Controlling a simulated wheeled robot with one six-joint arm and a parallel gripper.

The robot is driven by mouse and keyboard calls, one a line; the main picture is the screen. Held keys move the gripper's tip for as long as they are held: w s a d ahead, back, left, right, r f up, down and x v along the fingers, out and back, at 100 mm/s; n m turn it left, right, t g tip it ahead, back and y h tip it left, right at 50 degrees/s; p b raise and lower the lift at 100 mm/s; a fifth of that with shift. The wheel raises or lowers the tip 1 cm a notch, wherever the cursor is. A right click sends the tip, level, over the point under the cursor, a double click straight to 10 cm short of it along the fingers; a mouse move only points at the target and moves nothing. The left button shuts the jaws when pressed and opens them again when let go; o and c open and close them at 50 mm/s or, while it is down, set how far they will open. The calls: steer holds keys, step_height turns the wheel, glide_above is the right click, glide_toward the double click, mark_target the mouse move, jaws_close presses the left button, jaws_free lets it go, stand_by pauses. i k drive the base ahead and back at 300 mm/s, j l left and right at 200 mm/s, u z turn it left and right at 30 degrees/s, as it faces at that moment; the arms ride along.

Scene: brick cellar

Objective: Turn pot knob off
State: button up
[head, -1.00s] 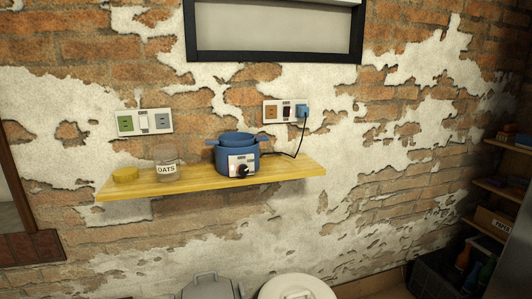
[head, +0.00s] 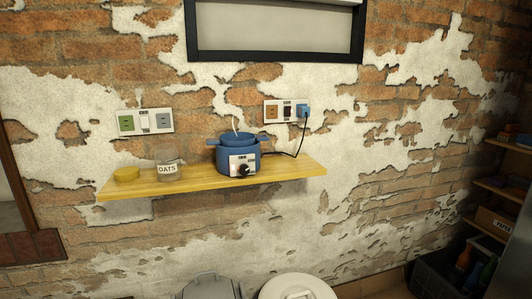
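A blue electric pot (head: 224,158) stands upright on a yellow wooden shelf (head: 200,181) against the brick wall. Its light front panel carries a round black knob (head: 244,169) near the right side. A thin white wisp like steam (head: 234,122) rises above the pot. A black cord (head: 293,155) runs from the pot up to a blue plug (head: 303,110) in the right wall socket. The knob's exact setting is too small to read. My gripper is not in view.
A glass jar labelled OATS (head: 167,167) and a yellow round lid (head: 126,174) stand left of the pot. A left socket plate (head: 145,121) is above them. Below are a grey bin (head: 208,288) and a white lidded bin (head: 297,288). Shelves (head: 505,187) stand at the right.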

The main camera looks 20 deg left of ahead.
mark_target(244, 170)
steer(key=u, duration=1.05)
